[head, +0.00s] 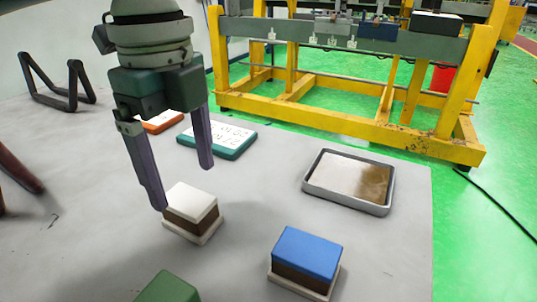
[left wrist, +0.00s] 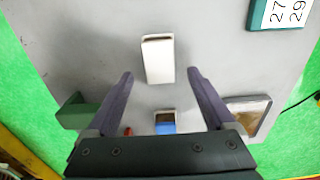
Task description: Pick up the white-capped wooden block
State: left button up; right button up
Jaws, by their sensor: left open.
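The white-capped wooden block (head: 190,202) sits upright on a pale base on the grey table, left of the middle in the head view. In the left wrist view its white cap (left wrist: 158,60) lies near the picture's middle. My left gripper (head: 183,187) is open and points down over the block, with its two dark fingers spread apart. In the left wrist view the fingers (left wrist: 160,74) stand on either side of the cap's lower end, with gaps on both sides. They appear empty. My right gripper is not in view.
A blue-capped block (head: 307,250) stands to the right, and a green block (head: 168,287) is at the near edge. A grey-rimmed tray (head: 345,203) lies right. A green-edged number plate (head: 217,138) and an orange-edged plate (head: 160,123) lie behind. A black frame (head: 72,85) stands far left.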

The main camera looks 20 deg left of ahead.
aim_at(186, 198)
pick_arm(q)
jog(key=f+b, duration=0.1)
jog(key=f, duration=0.4)
jog(key=shift+s+a+f+b, duration=0.1)
jog(key=shift+a+f+b, duration=0.1)
jog(key=shift+f+b, duration=0.2)
jog(key=shift+c, duration=0.4)
grip_shut()
